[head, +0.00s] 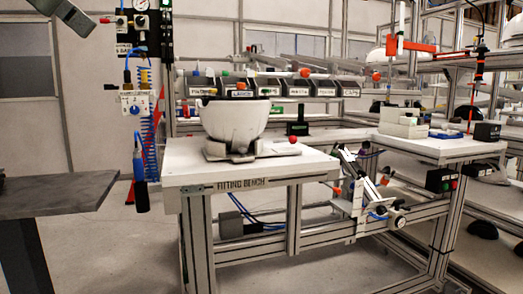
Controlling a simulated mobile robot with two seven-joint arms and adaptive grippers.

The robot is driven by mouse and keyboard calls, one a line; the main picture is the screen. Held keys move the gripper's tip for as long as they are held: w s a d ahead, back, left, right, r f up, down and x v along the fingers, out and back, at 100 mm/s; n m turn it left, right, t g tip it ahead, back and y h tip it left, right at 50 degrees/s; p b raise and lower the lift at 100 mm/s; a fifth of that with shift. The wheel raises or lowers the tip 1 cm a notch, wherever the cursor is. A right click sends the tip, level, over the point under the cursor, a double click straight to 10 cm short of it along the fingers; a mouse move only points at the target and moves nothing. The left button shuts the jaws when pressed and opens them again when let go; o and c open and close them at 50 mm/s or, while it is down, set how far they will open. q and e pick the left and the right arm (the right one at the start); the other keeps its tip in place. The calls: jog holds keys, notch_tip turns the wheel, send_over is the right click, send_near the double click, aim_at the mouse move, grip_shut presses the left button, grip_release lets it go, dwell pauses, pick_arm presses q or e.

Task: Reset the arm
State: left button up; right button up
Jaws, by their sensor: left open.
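My left gripper (92,48) shows at the upper left, cut by the top edge. Its dark body and pale grey finger parts stand apart, with nothing seen between them. It is raised, in front of the wall and left of the fitting bench (192,172), clear of it. My right gripper is not in view. A white helmet shell (235,119) sits open side up on a grey fixture (238,148) on the bench.
A grey table (62,192) stands at the left. A hose panel (136,104) with a hanging blue tool (140,180) is left of the bench. Parts bins (240,86) line the back. Pale blocks (403,122) lie on the right bench. The floor between the table and bench is clear.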

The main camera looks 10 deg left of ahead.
pick_arm(q)
jog(key=w+d+f+n+g+h, duration=0.25)
jog(key=w+d+n+h, duration=0.25)
jog(key=w+d+h, duration=1.1)
jog(key=w+a+f+n+t+y, duration=0.1)
jog(key=w+f+n+t+y, duration=0.5)
jog(key=w+f+n+t, duration=0.75)
jog(key=w+a+f+n+t+y+p, duration=0.1)
jog(key=w+a+f+n+t+y, duration=0.2)
jog(key=f+n+y, duration=0.4)
jog(key=w+a+f+n+t+y, duration=0.25)
jog(key=f+n+y, duration=0.35)
jog(key=f+n, duration=0.3)
jog(key=s+a+f+n+g+y, duration=0.2)
jog(key=s+f+n+g, duration=0.1)
jog(key=f, duration=0.7)
jog(key=s+a+f+n+g+y, duration=0.2)
jog(key=s+a+f+n+y, duration=0.1)
jog(key=f, duration=0.6)
jog(key=s+a+f+n+g+y, duration=0.2)
jog(key=s+f+n+g, duration=0.15)
jog(key=f, duration=0.65)
jog(key=s+f+n+g, duration=0.1)
jog(key=s+f+g, duration=0.3)
jog(key=s+f, duration=0.6)
jog(key=s+a+f+n+g, duration=0.1)
jog(key=s+f+g, duration=0.4)
jog(key=s+f, duration=0.5)
jog(key=s, duration=0.8)
jog(key=shift+n, duration=0.3)
